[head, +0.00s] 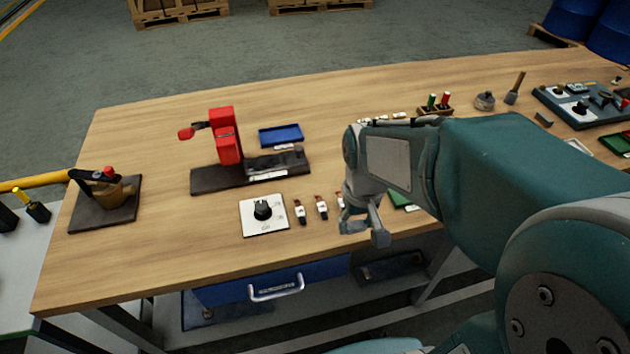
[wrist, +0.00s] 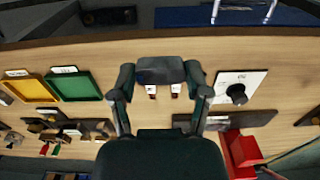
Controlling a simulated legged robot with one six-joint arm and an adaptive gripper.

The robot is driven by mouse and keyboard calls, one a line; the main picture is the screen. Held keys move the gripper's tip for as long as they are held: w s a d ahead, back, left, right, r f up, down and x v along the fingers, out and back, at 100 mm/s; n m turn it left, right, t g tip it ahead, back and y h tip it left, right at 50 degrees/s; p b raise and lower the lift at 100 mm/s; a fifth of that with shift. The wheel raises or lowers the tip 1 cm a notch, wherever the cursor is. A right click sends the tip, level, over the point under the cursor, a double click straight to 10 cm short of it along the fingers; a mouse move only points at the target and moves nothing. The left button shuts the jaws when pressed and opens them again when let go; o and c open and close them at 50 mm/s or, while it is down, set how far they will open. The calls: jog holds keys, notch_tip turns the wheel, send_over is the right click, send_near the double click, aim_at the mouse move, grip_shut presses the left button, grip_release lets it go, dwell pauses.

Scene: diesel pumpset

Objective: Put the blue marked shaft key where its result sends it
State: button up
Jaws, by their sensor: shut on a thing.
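My gripper (head: 366,230) is above the front edge of the bench, pointing down. In the wrist view, my gripper (wrist: 160,75) has its fingers on either side of a dark blue-grey block (wrist: 160,70), which looks like the shaft key. No separate blue mark can be made out on it. In the head view the block cannot be told from the fingers. A green tray (wrist: 76,86) and a yellow tray (wrist: 31,90) lie side by side left of my gripper in the wrist view. A blue tray (head: 281,135) lies behind the red press (head: 226,140).
A white plate with a black dial (head: 262,211) is left of my gripper, with small tagged pieces (head: 300,212) between. A blue drawer (head: 250,289) is under the bench's front. A clamp on a dark mat (head: 106,195) stands far left. The left front bench top is clear.

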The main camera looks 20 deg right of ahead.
jog(key=w+a+f, duration=0.2)
jog(key=w, duration=0.2)
send_over(327, 228)
jog(key=f, duration=0.5)
jog(key=shift+s+d, duration=0.15)
jog(key=shift+s, duration=0.15)
jog(key=f, duration=0.3)
jog(key=shift+w+a, duration=0.2)
jog(key=shift+w, duration=0.05)
jog(key=shift+f, duration=0.35)
jog(key=shift+f, duration=0.1)
jog(key=o, duration=1.3)
jog(key=shift+c, duration=0.2)
